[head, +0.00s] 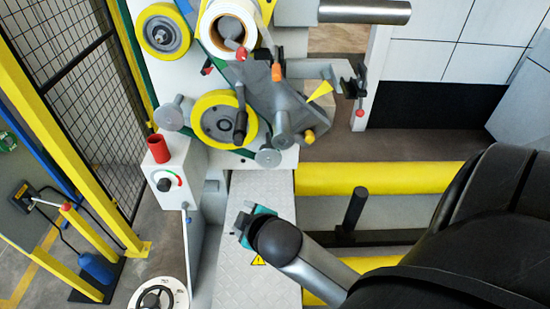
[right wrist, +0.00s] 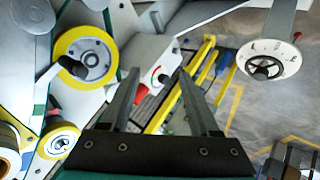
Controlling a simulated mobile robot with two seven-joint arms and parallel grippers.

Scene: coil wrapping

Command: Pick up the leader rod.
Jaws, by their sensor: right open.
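No rod can be singled out with certainty as the leader rod. A thin pale rod with a blue knob (head: 187,235) runs below the white control box (head: 168,178). A short pale bar with a red end (head: 48,205) is on the panel at far left. My right gripper (head: 241,230), teal with dark fingers, is over the grey tread plate, right of the control box and apart from it. In the right wrist view its two fingers (right wrist: 158,76) are spread with nothing held between them; the control box shows beyond them. My left gripper is out of view.
The wrapping machine with yellow rollers (head: 224,118) stands ahead. A black post (head: 355,208) stands by yellow rails (head: 375,176). Mesh fencing (head: 82,105) bounds the left.

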